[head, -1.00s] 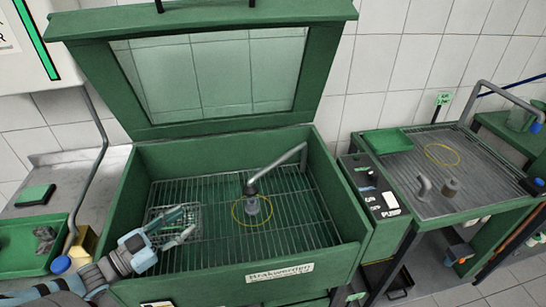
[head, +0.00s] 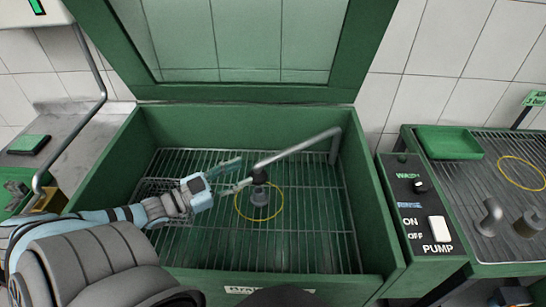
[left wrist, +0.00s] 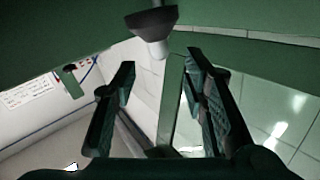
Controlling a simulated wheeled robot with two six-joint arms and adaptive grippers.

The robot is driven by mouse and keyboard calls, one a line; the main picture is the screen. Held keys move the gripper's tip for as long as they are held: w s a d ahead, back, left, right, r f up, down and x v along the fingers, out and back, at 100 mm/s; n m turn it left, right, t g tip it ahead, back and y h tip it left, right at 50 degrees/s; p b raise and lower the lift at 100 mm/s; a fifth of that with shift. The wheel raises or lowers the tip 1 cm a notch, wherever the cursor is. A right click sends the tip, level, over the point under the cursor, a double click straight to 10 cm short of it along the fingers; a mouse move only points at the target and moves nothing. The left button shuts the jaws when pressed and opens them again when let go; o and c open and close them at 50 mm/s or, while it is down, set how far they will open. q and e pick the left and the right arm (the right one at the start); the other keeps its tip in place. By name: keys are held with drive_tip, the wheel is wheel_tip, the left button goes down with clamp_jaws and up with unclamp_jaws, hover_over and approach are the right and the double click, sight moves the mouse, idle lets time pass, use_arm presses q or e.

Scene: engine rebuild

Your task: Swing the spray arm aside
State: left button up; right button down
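The spray arm (head: 300,147) is a bent grey pipe inside the open green wash cabinet (head: 270,120). It runs from the right rear to a dark nozzle (head: 259,177) near the middle, above a grey part (head: 260,195) inside a yellow ring (head: 243,212). My left gripper (head: 241,173) is open and empty, its fingertips just left of the nozzle. I cannot tell whether they touch it. In the left wrist view the two fingers (left wrist: 160,85) stand apart, and a dark nozzle-like part with a pale tip (left wrist: 152,28) shows beyond them. My right gripper is out of view.
A wire basket (head: 148,188) on the cabinet grate is partly hidden by my left arm. The raised lid (head: 250,90) stands behind. The pump switch panel (head: 422,215) is right of the cabinet, beside a table with a green tray (head: 448,143). The grate right of the ring is clear.

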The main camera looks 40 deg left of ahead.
sight(272, 160)
use_arm(q)
drive_tip(key=b+x, duration=0.2)
drive_tip(key=x, duration=0.1)
drive_tip(key=b+x, duration=0.3)
drive_tip(key=x, duration=0.1)
drive_tip(key=f+b+x, duration=0.1)
drive_tip(key=b+x, duration=0.2)
drive_tip(key=shift+w, duration=0.25)
drive_tip(key=shift+w+d+r+b, duration=0.1)
drive_tip(key=shift+w+r+b, duration=0.1)
drive_tip(key=shift+b, duration=0.2)
drive_tip(key=shift+w+r, duration=0.1)
clamp_jaws()
